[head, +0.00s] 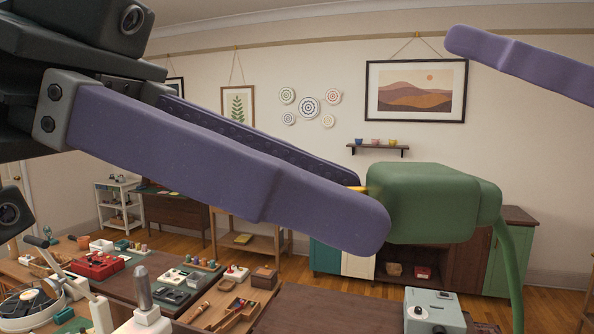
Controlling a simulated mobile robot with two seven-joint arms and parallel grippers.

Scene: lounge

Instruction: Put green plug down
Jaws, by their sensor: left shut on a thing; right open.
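The green plug (425,202) is large and close in the head view, right of centre. It is held up in the air above the tables, with its green cable (511,270) hanging from its right end. A yellow prong shows at its left end, partly behind the fingers. My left gripper (362,203), with purple fingers, comes in from the left and is shut on the plug's left end. My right gripper (500,58) shows only one purple finger at the upper right. It is open and apart from the plug.
A dark brown tabletop (325,308) lies below, bearing a blue-grey box device (434,309) at the front. A table at lower left is crowded with a red box (96,265), a wooden tray (236,309) and several small items. Cabinets stand along the back wall.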

